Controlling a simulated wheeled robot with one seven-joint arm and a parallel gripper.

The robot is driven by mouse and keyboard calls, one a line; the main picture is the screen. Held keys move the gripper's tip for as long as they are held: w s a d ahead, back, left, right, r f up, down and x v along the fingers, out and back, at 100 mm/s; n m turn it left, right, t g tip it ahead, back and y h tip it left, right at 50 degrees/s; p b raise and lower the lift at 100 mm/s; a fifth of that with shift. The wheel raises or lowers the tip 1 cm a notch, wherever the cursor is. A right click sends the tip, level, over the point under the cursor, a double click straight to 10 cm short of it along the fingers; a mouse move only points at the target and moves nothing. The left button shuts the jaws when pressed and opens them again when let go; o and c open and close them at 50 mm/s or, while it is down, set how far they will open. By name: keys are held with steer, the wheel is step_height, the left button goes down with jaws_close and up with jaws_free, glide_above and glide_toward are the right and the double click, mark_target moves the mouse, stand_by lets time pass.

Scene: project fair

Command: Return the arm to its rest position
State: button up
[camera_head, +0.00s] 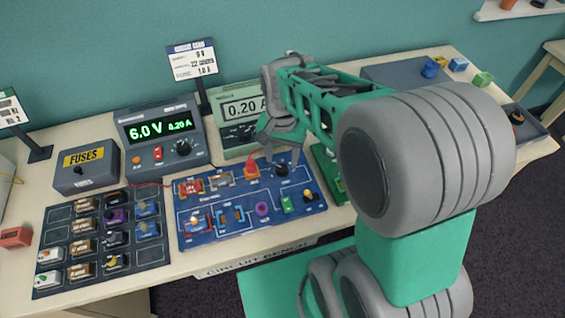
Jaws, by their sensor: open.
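My arm, green and grey, rises from the lower right and reaches over the bench. My gripper (281,140) is open, with grey fingers pointing down above the upper right part of the blue circuit board (250,228). I see nothing held between the fingers. A dark round knob (282,170) on the board lies just below the fingertips; I cannot tell whether they touch it. A red part (251,172) stands on the board just left of it. My arm hides part of the bench to the right.
A power supply (160,138) reading 6.0 V and 0.20 A and a meter (240,108) stand behind the board. A stand-mounted sign (192,60) rises near the gripper. A dark parts tray (60,215), a fuses box (87,165) and coloured blocks (458,65) also occupy the bench.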

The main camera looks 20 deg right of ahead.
step_height(320, 180, up, 4)
steer(key=shift+r, duration=0.15)
stand_by(0.3)
steer(key=shift+w+n, duration=0.25)
steer(key=shift+n, duration=0.65)
steer(key=s+f+n, duration=0.3)
steer(key=shift+f+n, duration=0.15)
steer(key=shift+n, duration=0.15)
steer(key=s, duration=0.1)
steer(key=s+r+n+t, duration=0.1)
steer(key=s, duration=0.1)
steer(key=shift+s+n, duration=0.25)
steer(key=shift+n, duration=0.05)
step_height(320, 180, up, 6)
steer(key=s+t, duration=0.1)
steer(key=t, duration=0.1)
steer(key=shift+r+t, duration=0.15)
steer(key=shift+t, duration=0.25)
